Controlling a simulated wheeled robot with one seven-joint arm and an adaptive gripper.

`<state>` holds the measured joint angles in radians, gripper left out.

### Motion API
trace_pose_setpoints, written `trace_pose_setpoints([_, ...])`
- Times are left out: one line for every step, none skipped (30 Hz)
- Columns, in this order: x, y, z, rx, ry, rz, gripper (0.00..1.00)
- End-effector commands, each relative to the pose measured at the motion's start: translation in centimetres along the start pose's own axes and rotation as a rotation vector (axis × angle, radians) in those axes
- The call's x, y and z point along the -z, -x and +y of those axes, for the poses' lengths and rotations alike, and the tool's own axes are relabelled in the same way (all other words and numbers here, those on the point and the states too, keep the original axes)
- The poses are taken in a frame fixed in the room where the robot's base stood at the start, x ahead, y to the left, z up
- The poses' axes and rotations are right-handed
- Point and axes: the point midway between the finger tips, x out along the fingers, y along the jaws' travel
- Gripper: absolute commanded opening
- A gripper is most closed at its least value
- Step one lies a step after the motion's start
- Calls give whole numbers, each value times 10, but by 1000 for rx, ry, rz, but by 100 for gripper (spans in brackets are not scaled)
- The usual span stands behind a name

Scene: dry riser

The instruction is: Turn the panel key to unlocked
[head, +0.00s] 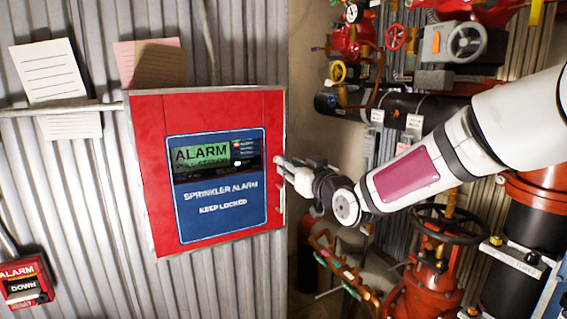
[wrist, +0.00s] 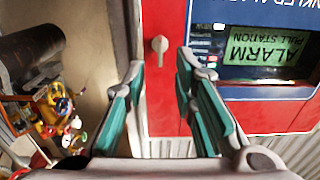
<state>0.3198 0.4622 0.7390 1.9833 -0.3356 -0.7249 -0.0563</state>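The red alarm panel (head: 140,170) hangs on the corrugated wall in the head view, with a blue face reading "SPRINKLER ALARM KEEP LOCKED". It also shows upside down in the wrist view (wrist: 165,115). The small pale key (wrist: 160,48) is on the red strip of the panel, beside the blue face. My gripper (wrist: 160,65) is open, with one finger on each side of the key's line, and no contact is visible. In the head view my gripper (head: 281,170) is at the panel's right edge, and I cannot make out the key there.
Red and black pipes with valve wheels (head: 466,42) crowd the right side behind my arm. A red pull box (head: 25,283) is at lower left. Paper notes (head: 50,70) hang above a thin conduit at upper left. The wall below the panel is clear.

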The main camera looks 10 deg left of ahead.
Motion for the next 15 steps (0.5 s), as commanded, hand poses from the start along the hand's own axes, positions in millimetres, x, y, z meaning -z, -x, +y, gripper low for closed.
trace_pose_setpoints([-1,-10,0,1,-3,0,25])
trace_pose_setpoints([0,-15,0,1,-2,0,25])
trace_pose_setpoints([-1,-21,0,1,-2,0,25])
trace_pose_setpoints([0,-25,0,0,-2,0,25])
trace_pose_setpoints([0,-28,0,1,-1,0,25])
trace_pose_setpoints([0,-33,0,0,0,0,25])
trace_pose_setpoints([0,-36,0,0,-1,0,25])
trace_pose_setpoints([0,-38,0,-1,-1,0,25])
trace_pose_setpoints([0,-41,0,-1,-1,0,25])
trace_pose_setpoints([0,-42,0,-1,-1,0,25])
trace_pose_setpoints([0,-43,0,-1,-1,-1,25])
trace_pose_setpoints([0,-44,0,-1,0,-1,25])
trace_pose_setpoints([0,-45,0,-1,0,-1,25])
trace_pose_setpoints([0,-46,0,-1,0,-1,25])
trace_pose_setpoints([0,-46,0,-1,0,-1,25])
